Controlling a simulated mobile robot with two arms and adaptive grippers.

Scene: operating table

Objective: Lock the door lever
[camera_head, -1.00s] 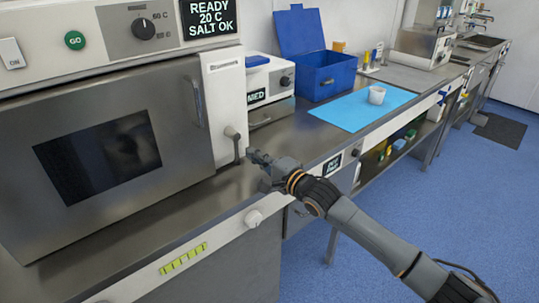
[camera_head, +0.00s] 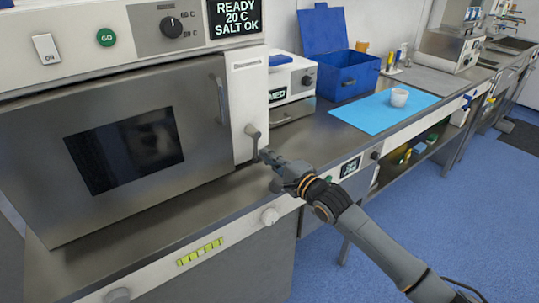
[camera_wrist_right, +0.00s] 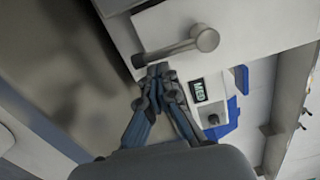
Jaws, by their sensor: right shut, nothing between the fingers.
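The door lever (camera_head: 256,146) is a grey handle on the white panel at the right side of the steel door (camera_head: 205,145). In the head view it hangs down from its round pivot. In the right wrist view the lever (camera_wrist_right: 172,51) runs left from the pivot. The door looks closed. My right gripper (camera_head: 265,154) is shut and empty beside the lever's lower end. In the right wrist view its fingertips (camera_wrist_right: 158,69) are right by the lever's free end; I cannot tell whether they touch. My left gripper is not in view.
A vertical door handle (camera_head: 218,98) stands on the door, left of the lever. A white MED box (camera_head: 292,80), a blue open bin (camera_head: 345,75) and a blue mat (camera_head: 372,117) with a white cup (camera_head: 399,97) are to the right. The steel counter (camera_head: 225,195) in front is clear.

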